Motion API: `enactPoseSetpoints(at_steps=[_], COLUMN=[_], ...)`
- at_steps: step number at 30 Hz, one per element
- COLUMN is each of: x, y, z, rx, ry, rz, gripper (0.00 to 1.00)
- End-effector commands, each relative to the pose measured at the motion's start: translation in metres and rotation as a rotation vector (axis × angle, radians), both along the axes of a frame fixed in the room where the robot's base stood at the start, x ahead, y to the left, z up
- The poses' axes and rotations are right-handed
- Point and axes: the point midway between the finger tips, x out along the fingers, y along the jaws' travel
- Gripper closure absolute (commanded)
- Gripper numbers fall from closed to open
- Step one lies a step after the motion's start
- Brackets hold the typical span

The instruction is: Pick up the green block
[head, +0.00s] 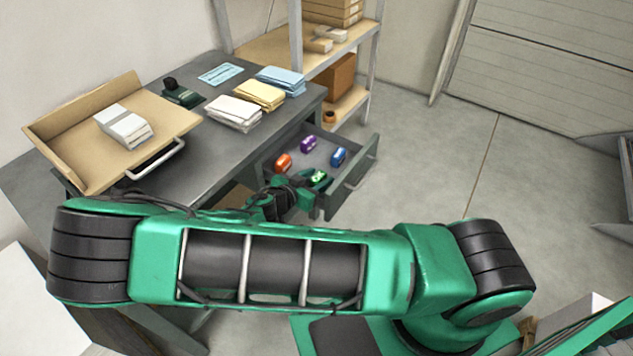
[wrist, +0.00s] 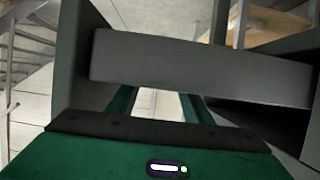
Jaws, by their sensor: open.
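The green block (head: 319,177) lies in the open drawer (head: 352,186) in the head view, near the drawer's front corner. It is partly hidden by the end of my arm. My gripper (head: 306,196) is beside the block at the near side of the drawer; its fingertips are hard to make out there. In the wrist view my gripper (wrist: 158,97) is open, with pale floor showing between its green fingers. A grey panel crosses just beyond them. No block shows in the wrist view.
An orange block (head: 283,161), a purple block (head: 308,144) and a blue block (head: 338,155) share the drawer. The desk (head: 205,135) above holds paper stacks and a tan tray (head: 65,128). Shelves (head: 270,50) stand behind. Floor right of the drawer is clear.

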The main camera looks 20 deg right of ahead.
Motion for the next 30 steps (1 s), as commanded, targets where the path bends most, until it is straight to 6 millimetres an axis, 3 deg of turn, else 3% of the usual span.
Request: enactPoseSetpoints(at_steps=[5, 11, 23, 30], x=[0.000, 0.000, 0.000, 0.000], y=[0.000, 0.000, 0.000, 0.000], z=[0.000, 0.000, 0.003, 0.021], rx=[0.001, 0.001, 0.001, 0.004], ry=[0.000, 0.001, 0.000, -0.001], rz=[0.001, 0.000, 0.000, -0.001], gripper=[0.55, 0.99, 0.99, 0.99])
